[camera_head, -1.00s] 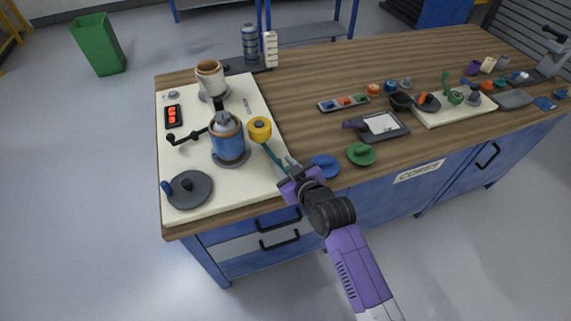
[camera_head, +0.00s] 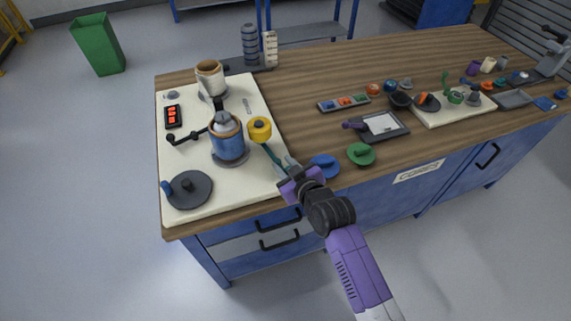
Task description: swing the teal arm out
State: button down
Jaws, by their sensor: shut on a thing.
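The teal arm (camera_head: 272,155) is a thin bar with a yellow roller (camera_head: 259,129) at its far end. It reaches from the roller toward the front right of the cream board (camera_head: 225,191). My gripper (camera_head: 291,170) is at its near end, shut on it, at the board's right edge; the fingertips hide that end. The roller stands close to the right side of a blue and brown roll (camera_head: 228,143). I cannot tell whether they touch.
A dark disc with a blue knob (camera_head: 188,189) is at the board's front left. A cream roll (camera_head: 210,78) stands at its back. Blue (camera_head: 324,165) and green (camera_head: 361,154) knobbed pieces lie right of my gripper. A grey tray (camera_head: 382,126) lies further right, with bare wood between.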

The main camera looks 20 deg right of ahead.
jog(key=shift+w+d+r+m+h+p, duration=0.1)
jog(key=shift+d+r+m+h+p, duration=0.2)
jog(key=shift+d+m+h+p, duration=0.25)
jog(key=shift+a, duration=0.2)
jog(key=shift+a+f+m+h+b, duration=0.15)
jog(key=shift+m+h+b, duration=0.35)
jog(key=shift+h, duration=0.25)
jog(key=m+h+b, duration=0.1)
jog(key=b, duration=0.2)
jog(key=m+h+b, duration=0.2)
jog(key=b, duration=0.1)
jog(key=shift+a+f, duration=0.2)
jog(key=shift+a, duration=0.2)
jog(key=m+h+b, duration=0.1)
jog(key=m+g+h+b, duration=0.1)
jog(key=shift+a+r+b, duration=0.15)
jog(key=shift+a+b, duration=0.05)
jog(key=shift+b, duration=0.2)
jog(key=shift+r+g+h, duration=0.1)
jog(key=shift+g+h, duration=0.2)
jog(key=shift+h, duration=0.1)
jog(key=c, duration=1.1)
grip_release()
jog(key=shift+c, duration=0.2)
jog(key=shift+a, duration=0.1)
